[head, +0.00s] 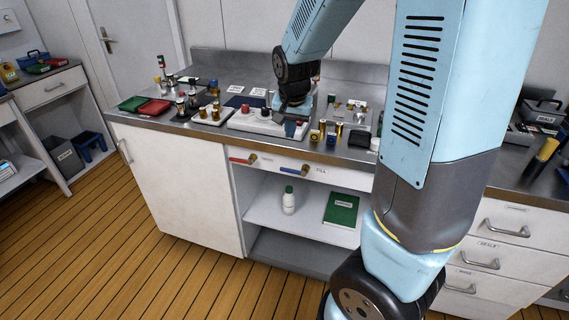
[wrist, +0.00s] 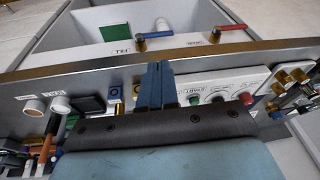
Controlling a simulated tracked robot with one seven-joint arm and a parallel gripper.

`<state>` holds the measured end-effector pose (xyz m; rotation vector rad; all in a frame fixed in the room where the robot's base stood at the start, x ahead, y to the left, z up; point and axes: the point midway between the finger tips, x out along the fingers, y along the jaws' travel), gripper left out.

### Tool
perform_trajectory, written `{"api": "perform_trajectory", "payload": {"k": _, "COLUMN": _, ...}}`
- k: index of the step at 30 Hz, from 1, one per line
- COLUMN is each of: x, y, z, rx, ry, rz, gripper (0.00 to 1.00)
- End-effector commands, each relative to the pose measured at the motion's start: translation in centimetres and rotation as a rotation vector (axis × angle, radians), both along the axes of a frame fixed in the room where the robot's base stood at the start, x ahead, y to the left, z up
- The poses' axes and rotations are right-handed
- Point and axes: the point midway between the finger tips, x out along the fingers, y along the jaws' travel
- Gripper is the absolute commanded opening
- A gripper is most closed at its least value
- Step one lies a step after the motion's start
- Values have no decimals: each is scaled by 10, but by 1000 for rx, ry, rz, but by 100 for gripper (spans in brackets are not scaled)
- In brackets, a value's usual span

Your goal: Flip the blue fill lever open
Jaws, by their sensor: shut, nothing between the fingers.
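The blue fill lever (head: 292,170) lies level along the front panel under the counter edge, pointing left from its brass valve (head: 306,169). In the wrist view, the blue lever (wrist: 157,35) shows beyond the counter edge, pointing right from the valve body beside the FILL label (wrist: 121,48). My gripper (head: 291,130) is above the counter near its front edge, above and behind the lever and apart from it. In the wrist view, my gripper's blue fingers (wrist: 156,85) are together and empty. Nothing hides the lever in either view.
A red lever (head: 241,161) is on the same panel to the left. Brass and dark cylinders (head: 328,134) stand on the counter right of my gripper, and a white button box (head: 258,123) is beside it. The open shelf below holds a white bottle (head: 289,201) and green book (head: 341,209).

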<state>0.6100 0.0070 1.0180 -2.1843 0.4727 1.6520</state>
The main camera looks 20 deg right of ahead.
Motion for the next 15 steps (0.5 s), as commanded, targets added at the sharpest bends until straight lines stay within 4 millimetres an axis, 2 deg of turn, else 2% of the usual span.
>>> {"api": "perform_trajectory", "payload": {"k": 1, "x": 8, "y": 3, "z": -14, "rx": -13, "ry": 11, "rz": -18, "gripper": 0}}
{"api": "perform_trajectory", "payload": {"k": 6, "x": 31, "y": 7, "z": -48, "rx": -51, "ry": 20, "rz": -82, "gripper": 0}}
{"api": "perform_trajectory", "payload": {"k": 10, "x": 41, "y": 9, "z": -66, "rx": -73, "ry": 20, "rz": -115, "gripper": 0}}
{"api": "perform_trajectory", "payload": {"k": 15, "x": 48, "y": 9, "z": -76, "rx": -87, "ry": 17, "rz": -135, "gripper": 0}}
